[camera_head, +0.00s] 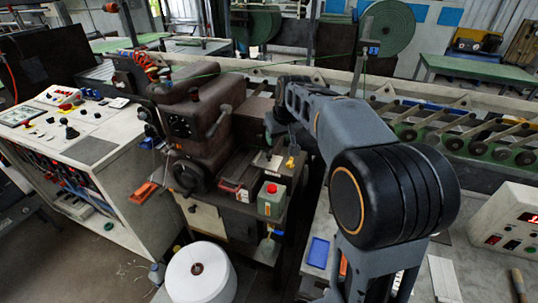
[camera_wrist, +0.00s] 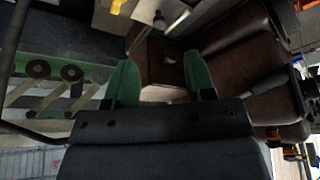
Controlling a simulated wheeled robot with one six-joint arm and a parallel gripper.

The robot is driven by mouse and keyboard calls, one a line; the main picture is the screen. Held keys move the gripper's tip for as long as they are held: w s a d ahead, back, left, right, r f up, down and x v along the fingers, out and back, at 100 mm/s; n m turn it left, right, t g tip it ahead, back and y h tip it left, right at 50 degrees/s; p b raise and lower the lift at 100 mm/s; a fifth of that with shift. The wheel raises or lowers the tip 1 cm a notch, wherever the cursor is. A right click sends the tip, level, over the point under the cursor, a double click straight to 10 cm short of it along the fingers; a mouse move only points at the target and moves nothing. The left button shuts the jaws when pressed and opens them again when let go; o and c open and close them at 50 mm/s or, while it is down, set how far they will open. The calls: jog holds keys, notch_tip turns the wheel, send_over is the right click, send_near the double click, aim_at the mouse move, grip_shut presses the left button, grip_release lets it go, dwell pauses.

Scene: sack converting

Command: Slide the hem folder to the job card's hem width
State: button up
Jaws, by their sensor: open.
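My gripper (camera_wrist: 162,80) is open in the wrist view, its two green fingers apart with nothing held between them. Beyond and between the fingers is part of a brown machine body (camera_wrist: 240,45). In the head view my arm reaches to the right side of the brown sewing machine (camera_head: 200,115); the gripper is mostly hidden there by my arm. A small yellow part (camera_head: 290,162) stands on the machine's table, and a yellow piece (camera_wrist: 116,6) shows at the wrist view's top edge. I cannot clearly make out the hem folder or a job card.
A green box with a red button (camera_head: 271,201) stands on the machine table's front. A control desk (camera_head: 75,135) is at the left, a white thread cone (camera_head: 200,275) in front. A roller conveyor (camera_head: 450,125) runs behind; its rollers show in the wrist view (camera_wrist: 70,75).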

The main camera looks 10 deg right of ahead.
aim_at(269, 154)
jog(key=w+x, duration=0.1)
jog(key=x, duration=0.4)
jog(key=w+p+x, duration=0.1)
jog(key=x, duration=0.4)
jog(key=w+r+x, duration=0.1)
jog(key=x, duration=0.5)
jog(key=shift+d+r, duration=0.1)
jog(key=shift+d, duration=0.1)
grip_shut()
